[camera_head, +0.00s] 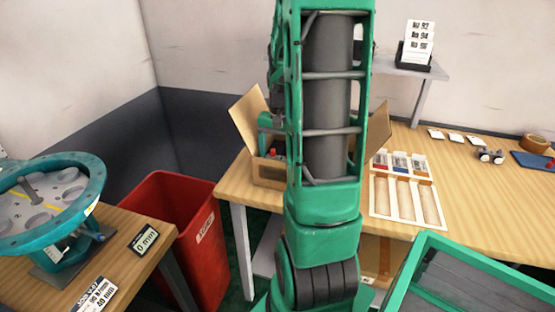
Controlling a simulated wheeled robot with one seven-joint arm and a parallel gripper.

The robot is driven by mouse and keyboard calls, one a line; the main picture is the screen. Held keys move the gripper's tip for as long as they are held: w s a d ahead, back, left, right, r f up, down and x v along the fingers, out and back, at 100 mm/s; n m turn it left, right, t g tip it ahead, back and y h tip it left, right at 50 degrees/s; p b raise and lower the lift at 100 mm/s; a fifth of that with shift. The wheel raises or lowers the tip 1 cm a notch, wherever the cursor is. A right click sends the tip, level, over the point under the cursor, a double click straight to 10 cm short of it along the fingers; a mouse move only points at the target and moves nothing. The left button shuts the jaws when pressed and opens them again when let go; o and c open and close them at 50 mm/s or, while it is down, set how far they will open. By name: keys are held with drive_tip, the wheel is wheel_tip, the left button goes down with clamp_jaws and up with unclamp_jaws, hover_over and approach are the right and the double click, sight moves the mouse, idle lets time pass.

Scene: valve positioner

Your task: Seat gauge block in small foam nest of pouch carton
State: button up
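The open cardboard carton (268,172) stands on the wooden bench, partly hidden behind my green arm. Its left flap stands up and out, and another flap shows to the right of the arm. Small grey and red shapes show in its opening, too small to name. I cannot make out a foam nest or a gauge block. My arm rises through the middle of the picture and covers much of the carton. A teal part shows over the carton just left of the arm; I cannot tell what it is. I cannot make out my gripper's fingers.
A pale tray (404,200) with long slots and small coloured packs lies right of the arm. A red bin (195,235) stands between the benches. A round teal fixture (45,205) is at left. A tape roll (536,143) lies far right. A green-framed box (470,280) is front right.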

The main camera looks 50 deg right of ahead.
drive_tip(key=shift+f, duration=0.15)
drive_tip(key=o, duration=1.4)
drive_tip(key=shift+c, duration=0.2)
wheel_tip(320, 180, up, 11)
drive_tip(key=shift+f, duration=0.15)
drive_tip(key=shift+w, duration=0.1)
drive_tip(key=s+a+f+n, duration=0.2)
drive_tip(key=s+a+n, duration=0.5)
drive_tip(key=s+a, duration=0.6)
drive_tip(key=a, duration=0.3)
drive_tip(key=shift+s+a+f, duration=0.3)
drive_tip(key=shift+s+f, duration=0.1)
